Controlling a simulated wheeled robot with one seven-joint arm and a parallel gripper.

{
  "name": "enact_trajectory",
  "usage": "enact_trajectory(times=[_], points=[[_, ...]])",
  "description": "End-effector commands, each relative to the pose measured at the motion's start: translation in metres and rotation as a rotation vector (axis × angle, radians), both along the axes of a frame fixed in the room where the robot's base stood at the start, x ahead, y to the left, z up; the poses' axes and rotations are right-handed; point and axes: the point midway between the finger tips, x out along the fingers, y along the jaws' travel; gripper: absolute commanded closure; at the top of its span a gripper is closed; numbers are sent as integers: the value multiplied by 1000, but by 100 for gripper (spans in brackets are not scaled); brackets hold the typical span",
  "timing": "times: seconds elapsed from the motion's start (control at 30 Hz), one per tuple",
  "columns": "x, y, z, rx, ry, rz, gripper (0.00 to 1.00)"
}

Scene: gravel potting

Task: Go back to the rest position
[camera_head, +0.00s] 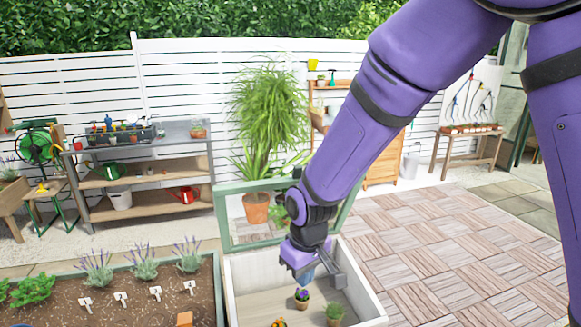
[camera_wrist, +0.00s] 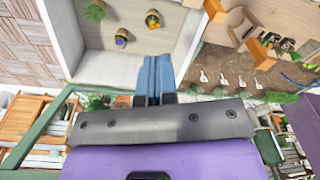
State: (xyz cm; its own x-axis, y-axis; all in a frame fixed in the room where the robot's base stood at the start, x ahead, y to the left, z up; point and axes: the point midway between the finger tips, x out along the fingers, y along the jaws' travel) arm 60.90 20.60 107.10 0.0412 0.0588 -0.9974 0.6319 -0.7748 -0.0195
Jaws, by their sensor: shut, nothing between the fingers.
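My gripper (camera_head: 309,281) hangs from my purple arm over the white-walled planting box (camera_head: 368,283) in the head view. Its blue fingers are together and empty in the wrist view (camera_wrist: 155,76). Inside the box stand a pot with purple flowers (camera_head: 302,296), a green potted plant (camera_head: 334,313) and a pot with orange flowers (camera_head: 279,322), cut by the frame edge. In the wrist view the purple pot (camera_wrist: 121,38), the green plant (camera_wrist: 95,12) and the orange pot (camera_wrist: 152,20) lie beyond the fingertips. The gripper is apart from all of them.
The green-framed lid (camera_head: 222,215) of the box stands raised behind my gripper. A soil bed (camera_head: 140,295) with lavender and white labels lies left. A grey shelf bench (camera_head: 175,142) and a tall potted plant (camera_head: 265,110) stand behind. Paving (camera_head: 450,250) at right is clear.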

Motion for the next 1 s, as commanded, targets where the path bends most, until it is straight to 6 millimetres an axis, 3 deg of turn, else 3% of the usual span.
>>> enact_trajectory(times=[0.03,0.2,0.47,0.7,1.0], points=[[3,-13,19,17,-14,-29,100],[1,-55,70,53,-51,-116,100],[-18,-121,137,95,-115,-247,100],[-51,-177,186,121,-185,-367,100],[-110,-235,227,131,-282,-521,100]])
